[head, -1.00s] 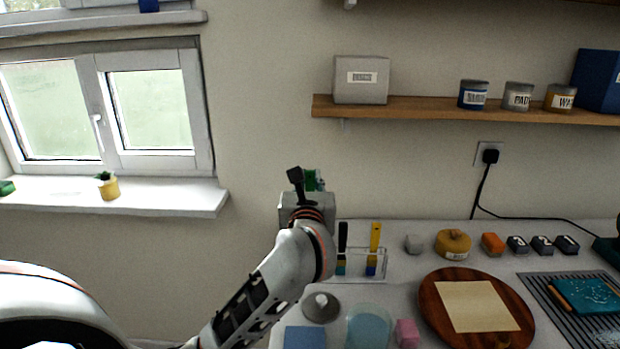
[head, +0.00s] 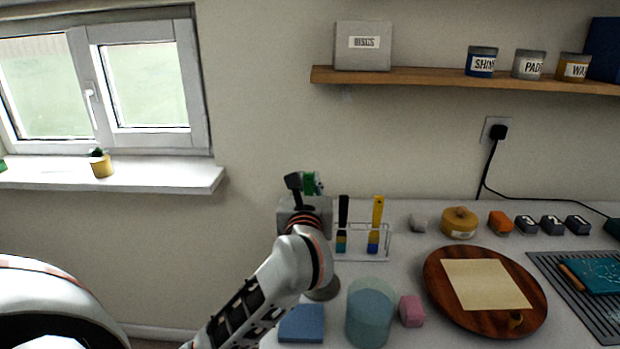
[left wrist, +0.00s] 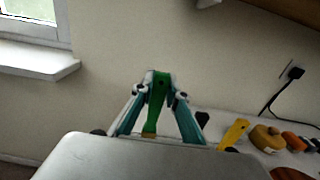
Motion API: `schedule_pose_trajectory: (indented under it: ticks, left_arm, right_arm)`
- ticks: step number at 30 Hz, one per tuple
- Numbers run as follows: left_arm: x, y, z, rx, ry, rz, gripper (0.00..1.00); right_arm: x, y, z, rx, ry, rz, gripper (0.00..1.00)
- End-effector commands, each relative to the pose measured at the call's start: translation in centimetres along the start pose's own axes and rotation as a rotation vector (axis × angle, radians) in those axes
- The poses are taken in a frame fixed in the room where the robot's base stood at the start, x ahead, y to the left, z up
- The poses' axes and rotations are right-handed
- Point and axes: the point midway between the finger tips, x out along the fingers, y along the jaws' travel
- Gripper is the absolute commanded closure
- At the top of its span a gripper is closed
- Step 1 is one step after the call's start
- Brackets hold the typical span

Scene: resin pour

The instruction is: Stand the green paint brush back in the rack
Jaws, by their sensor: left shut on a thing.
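The green paint brush (left wrist: 156,105) is between the fingers of my left gripper (left wrist: 160,88) in the left wrist view. In the head view only a bit of its green (head: 309,183) shows above my left wrist, and its lower part is hidden. The clear rack (head: 384,243) stands on the worktop just right of my left gripper (head: 317,184), which is above its level. A black-handled brush (head: 343,213) and a yellow-handled brush (head: 377,213) stand upright in the rack. My left arm covers the rack's left end. My right gripper is out of view.
A blue-tinted clear cup (head: 369,318), a blue block (head: 302,323) and a pink block (head: 411,311) are in front of the rack. A round wooden board (head: 441,299) lies to the right. Above, a shelf (head: 430,82) runs along the wall.

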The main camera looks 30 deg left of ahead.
Motion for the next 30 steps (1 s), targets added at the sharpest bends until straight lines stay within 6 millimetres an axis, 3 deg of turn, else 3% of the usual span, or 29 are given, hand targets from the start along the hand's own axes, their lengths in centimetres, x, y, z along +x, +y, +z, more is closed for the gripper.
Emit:
schedule_pose_trajectory:
  ticks: [13,26,27,29,30]
  left_arm:
    - [0.0,0.0,-3.9,0.001,0.002,0.000,1.00]
    - [0.0,0.0,-4.3,0.000,-0.001,0.000,1.00]
    - [0.0,0.0,-4.3,0.000,-0.001,0.000,0.81]
    - [0.0,0.0,-4.3,0.000,-0.001,0.000,0.67]
    - [0.0,0.0,-4.3,0.000,-0.001,0.000,0.67]
  right_arm:
    - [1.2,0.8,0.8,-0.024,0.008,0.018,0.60]
    - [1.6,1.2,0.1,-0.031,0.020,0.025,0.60]
    - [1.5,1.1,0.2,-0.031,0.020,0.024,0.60]
    - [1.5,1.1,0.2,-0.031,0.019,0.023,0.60]
    - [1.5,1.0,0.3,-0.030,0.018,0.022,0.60]
